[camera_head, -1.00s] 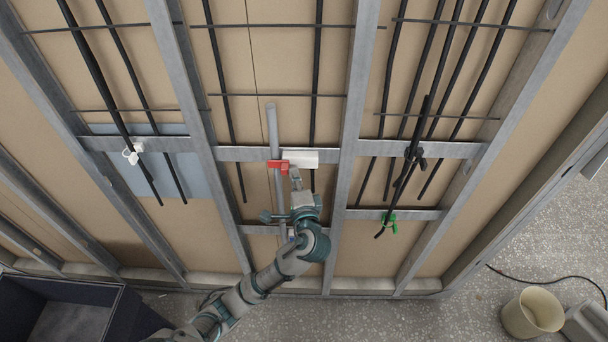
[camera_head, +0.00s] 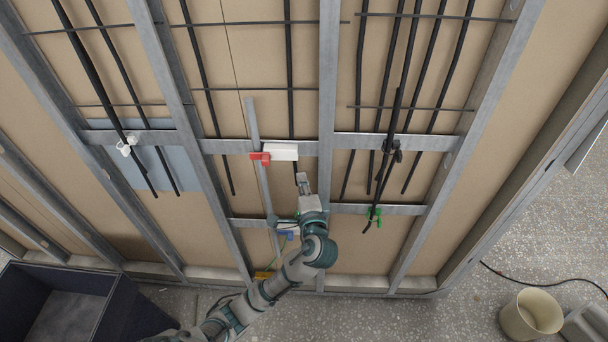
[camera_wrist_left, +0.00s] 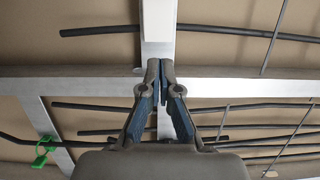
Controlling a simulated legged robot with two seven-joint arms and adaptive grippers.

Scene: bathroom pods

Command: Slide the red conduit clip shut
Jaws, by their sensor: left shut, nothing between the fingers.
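The red conduit clip (camera_head: 259,157) sits at the left end of a white block (camera_head: 281,152) on a horizontal metal rail. It lies across a grey upright conduit (camera_head: 252,120); whether it is fully shut cannot be told. My left gripper (camera_head: 303,178) is shut and empty, just below and right of the white block, apart from the red clip. In the left wrist view the shut fingertips (camera_wrist_left: 160,66) are in front of the rail, below a white block (camera_wrist_left: 158,20). The red clip does not show there. My right gripper is not in view.
A white clip (camera_head: 126,146) is at left on the rail. A black clip (camera_head: 391,151) and a green clip (camera_head: 374,217) hold dark cables at right. Metal studs (camera_head: 327,100) frame the panel. A dark bin (camera_head: 95,300) and a beige bucket (camera_head: 532,315) stand on the floor.

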